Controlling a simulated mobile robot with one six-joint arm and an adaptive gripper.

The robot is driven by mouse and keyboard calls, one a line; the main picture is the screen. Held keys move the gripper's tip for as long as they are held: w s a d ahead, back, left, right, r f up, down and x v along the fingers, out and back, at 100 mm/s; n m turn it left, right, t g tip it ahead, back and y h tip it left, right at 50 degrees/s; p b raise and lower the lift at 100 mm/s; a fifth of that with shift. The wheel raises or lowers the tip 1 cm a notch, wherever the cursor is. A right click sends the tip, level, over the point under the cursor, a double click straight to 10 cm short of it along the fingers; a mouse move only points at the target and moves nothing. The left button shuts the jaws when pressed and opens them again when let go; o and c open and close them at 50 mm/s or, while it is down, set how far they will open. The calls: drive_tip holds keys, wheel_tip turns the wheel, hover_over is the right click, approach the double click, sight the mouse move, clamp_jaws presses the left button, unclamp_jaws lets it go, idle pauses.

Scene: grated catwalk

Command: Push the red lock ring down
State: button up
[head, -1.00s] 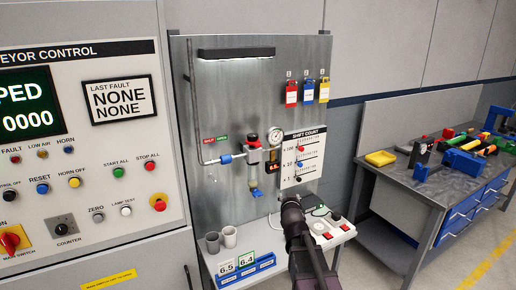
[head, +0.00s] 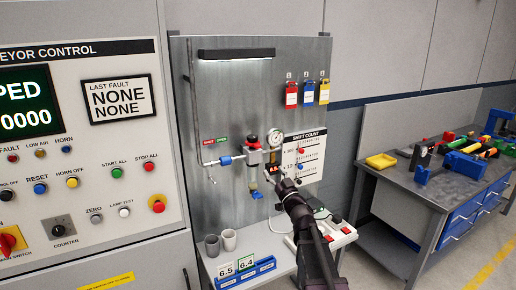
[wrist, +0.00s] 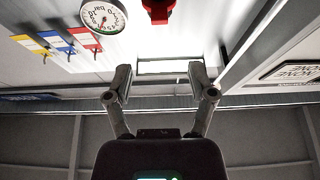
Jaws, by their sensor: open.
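The red lock ring (head: 252,141) shows as a small red band near the top of the regulator on the grey metal panel (head: 215,100). In the wrist view, a red part (wrist: 158,10) that looks like this ring is cut off by the top edge, between and beyond the fingers. My gripper (wrist: 160,80) is open and empty, its two fingers apart. In the head view my gripper (head: 277,178) is in front of the panel, lower and to the right of the ring, apart from it in the picture. The fingertips are too small to make out there.
A round gauge (head: 276,135) sits right of the ring, also in the wrist view (wrist: 104,17). The shift count board (head: 308,155) is beside it. Coloured tags (head: 308,92) hang above. Cups (head: 229,239) and a blue bin (head: 248,270) stand on the shelf below.

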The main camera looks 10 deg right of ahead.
sight(258, 145)
drive_tip(key=shift+w, duration=0.1)
drive_tip(key=p+x, duration=0.5)
drive_tip(key=x, duration=0.8)
drive_tip(key=shift+w+a+r, duration=0.1)
drive_tip(key=shift+w+r, duration=0.05)
drive_tip(key=shift+w, duration=0.15)
clamp_jaws()
